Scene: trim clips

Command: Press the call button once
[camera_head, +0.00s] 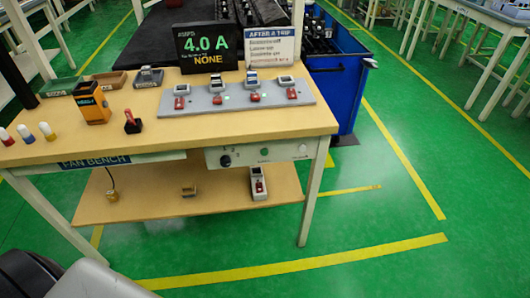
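No part carries a readable call button label, so I cannot tell which one it is. A wooden bench (190,138) has a pale control panel (245,158) on its front edge. The panel has a black knob (225,160), a small green round part (265,152) and a pale round part (302,148). A small black base with an upright red part (132,121) stands on the bench top, left of centre. Neither gripper shows in the head view.
A grey strip (215,108) on the bench carries several switch units. Behind it stand a display reading 4.0 A (205,46) and an "AFTER A TRIP" sign (271,45). An orange box (91,102) stands left. A blue cart (340,95) is behind; green floor (400,215) lies open right.

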